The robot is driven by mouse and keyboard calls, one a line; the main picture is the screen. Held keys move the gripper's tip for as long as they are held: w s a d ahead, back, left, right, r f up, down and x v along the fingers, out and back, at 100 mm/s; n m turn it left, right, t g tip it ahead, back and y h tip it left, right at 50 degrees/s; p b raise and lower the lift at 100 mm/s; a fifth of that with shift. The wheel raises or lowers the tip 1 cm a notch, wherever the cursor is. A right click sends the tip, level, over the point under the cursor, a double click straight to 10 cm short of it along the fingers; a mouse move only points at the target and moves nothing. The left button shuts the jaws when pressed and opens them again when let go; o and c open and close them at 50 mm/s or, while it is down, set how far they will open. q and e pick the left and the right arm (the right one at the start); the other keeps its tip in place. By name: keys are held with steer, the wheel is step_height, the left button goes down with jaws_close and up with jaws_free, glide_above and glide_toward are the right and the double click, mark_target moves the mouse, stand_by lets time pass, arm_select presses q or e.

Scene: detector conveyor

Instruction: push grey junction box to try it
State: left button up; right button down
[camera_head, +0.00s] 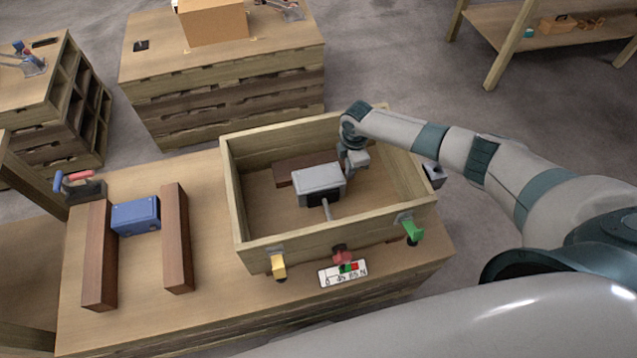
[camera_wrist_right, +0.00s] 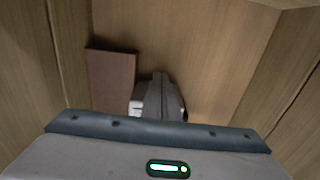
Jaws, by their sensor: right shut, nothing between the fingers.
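The grey junction box (camera_head: 318,180) is inside the open wooden crate, with a dark underside and a short grey rod (camera_head: 326,209) at its front. My right gripper (camera_head: 350,168) reaches down into the crate at the box's right end. It is shut with nothing held; I cannot tell whether it touches the box. In the right wrist view, my gripper's grey fingers (camera_wrist_right: 161,97) point at the crate floor, and a small pale patch shows left of them. My left gripper is not in view.
The crate's walls (camera_head: 228,205) surround the right gripper. A brown block (camera_head: 290,167) lies behind the box. Yellow (camera_head: 278,267), red (camera_head: 341,255) and green (camera_head: 411,232) parts and a scale label (camera_head: 343,273) are at the front. A blue box (camera_head: 136,216) stands between two brown bars on the left.

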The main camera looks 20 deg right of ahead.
steer(key=shift+a, duration=1.1)
stand_by(2.1)
steer(key=shift+d, duration=0.15)
steer(key=shift+d, duration=1.35)
step_height(320, 180, up, 10)
steer(key=p, duration=0.9)
steer(key=shift+d, duration=0.1)
